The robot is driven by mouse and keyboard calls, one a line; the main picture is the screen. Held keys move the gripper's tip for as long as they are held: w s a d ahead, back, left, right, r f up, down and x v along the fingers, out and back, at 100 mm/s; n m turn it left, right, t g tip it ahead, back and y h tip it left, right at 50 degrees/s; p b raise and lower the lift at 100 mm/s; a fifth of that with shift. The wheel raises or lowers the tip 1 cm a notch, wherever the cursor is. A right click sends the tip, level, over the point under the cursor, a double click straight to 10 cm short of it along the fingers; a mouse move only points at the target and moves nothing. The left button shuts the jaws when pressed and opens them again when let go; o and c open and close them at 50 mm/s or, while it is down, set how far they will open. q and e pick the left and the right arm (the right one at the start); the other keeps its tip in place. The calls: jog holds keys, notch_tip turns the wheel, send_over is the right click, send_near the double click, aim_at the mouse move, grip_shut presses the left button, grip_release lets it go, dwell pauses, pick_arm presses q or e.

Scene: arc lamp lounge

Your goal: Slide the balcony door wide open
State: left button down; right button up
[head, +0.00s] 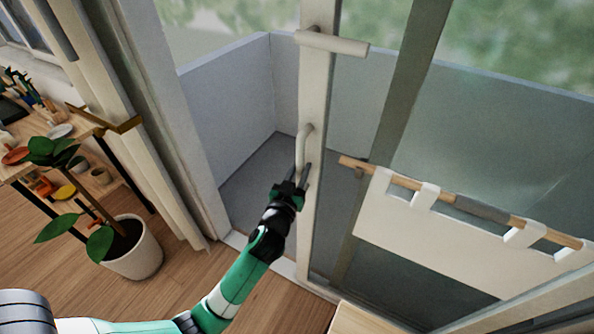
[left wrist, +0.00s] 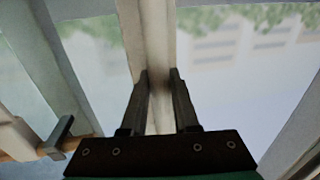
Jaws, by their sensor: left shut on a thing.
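The balcony door's white upright edge (head: 312,225) stands right of the left door frame (head: 190,120), with a gap between them that shows the balcony floor and wall. The door is partly open. A pale bow handle (head: 301,145) is on this edge. My left gripper (head: 301,176) is shut on the handle's lower part. In the left wrist view, the fingers of the left gripper (left wrist: 160,85) lie on either side of a pale upright bar (left wrist: 158,40); the contact is blurred. My right gripper is not in view.
A potted plant (head: 135,255) stands on the wooden floor at left, beside a shelf (head: 80,140) with small pots. A white horizontal bar (head: 332,42) juts out higher on the door edge. A wooden rod (head: 400,180) with a white cloth (head: 425,235) hangs across the right.

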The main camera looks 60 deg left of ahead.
pick_arm(q)
jog(key=shift+s+a, duration=0.65)
jog(key=shift+a, duration=0.3)
jog(key=c, duration=0.9)
grip_release()
jog(key=shift+s+a, duration=0.2)
jog(key=shift+a, duration=0.2)
jog(key=shift+o, duration=1.1)
jog(key=shift+d, duration=0.1)
jog(key=shift+w+d, duration=0.1)
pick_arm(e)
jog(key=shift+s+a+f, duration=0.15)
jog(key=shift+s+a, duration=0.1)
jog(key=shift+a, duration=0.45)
pick_arm(q)
jog(key=shift+d, duration=0.15)
jog(key=v, duration=1.1)
jog(key=shift+d, duration=0.15)
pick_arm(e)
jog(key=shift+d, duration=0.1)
